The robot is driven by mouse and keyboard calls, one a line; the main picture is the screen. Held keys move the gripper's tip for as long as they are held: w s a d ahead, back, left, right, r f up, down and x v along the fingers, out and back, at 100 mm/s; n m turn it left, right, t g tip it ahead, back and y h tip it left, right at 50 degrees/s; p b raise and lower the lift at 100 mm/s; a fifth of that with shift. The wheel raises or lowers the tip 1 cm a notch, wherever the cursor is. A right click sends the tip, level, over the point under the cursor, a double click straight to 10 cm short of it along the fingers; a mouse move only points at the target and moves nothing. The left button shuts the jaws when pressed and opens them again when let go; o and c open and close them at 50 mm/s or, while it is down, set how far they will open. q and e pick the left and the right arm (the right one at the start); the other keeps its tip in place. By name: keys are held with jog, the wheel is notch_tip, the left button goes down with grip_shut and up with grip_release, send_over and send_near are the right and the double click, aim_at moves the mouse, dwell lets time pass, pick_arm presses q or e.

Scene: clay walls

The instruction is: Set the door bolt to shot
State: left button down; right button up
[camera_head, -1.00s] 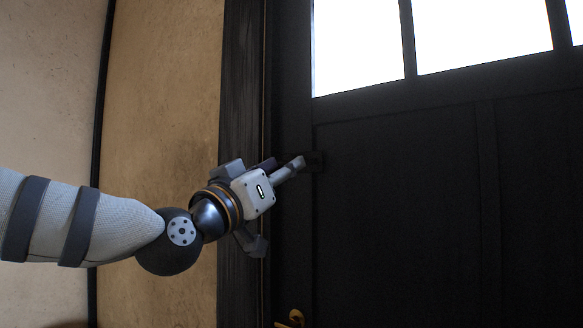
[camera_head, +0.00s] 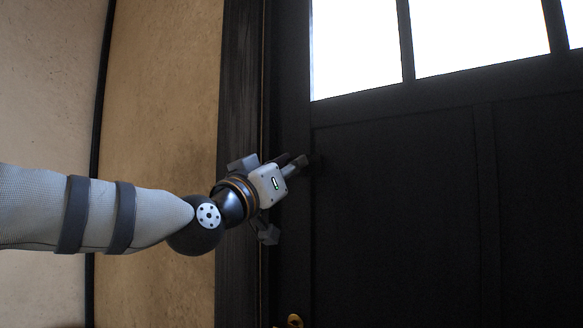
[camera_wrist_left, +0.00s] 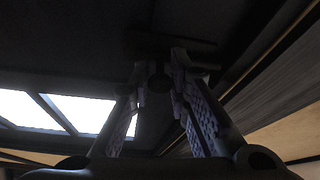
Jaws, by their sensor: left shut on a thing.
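The dark door (camera_head: 400,200) fills the right of the head view, with bright glass panes at its top. My left gripper (camera_head: 302,160) reaches the door's left edge, with its fingertips at a small dark part, the door bolt (camera_head: 316,162). In the left wrist view my left gripper (camera_wrist_left: 161,72) has its two fingers close together on the dark bolt (camera_wrist_left: 160,56) between their tips. The bolt is very dark, and the fingers hide part of it, so its exact position cannot be told. My right gripper is not in view.
A brass door handle (camera_head: 294,321) shows at the bottom of the head view, below the gripper. A dark wooden door frame (camera_head: 238,120) stands left of the door, beside a tan clay wall (camera_head: 165,100). Nothing stands in front of the door.

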pick_arm(q)
jog(key=shift+w+a, duration=0.65)
jog(key=shift+a, duration=0.25)
jog(key=c, duration=1.5)
grip_release()
jog(key=shift+w+a, duration=0.15)
jog(key=shift+c, duration=0.2)
jog(key=v, duration=1.2)
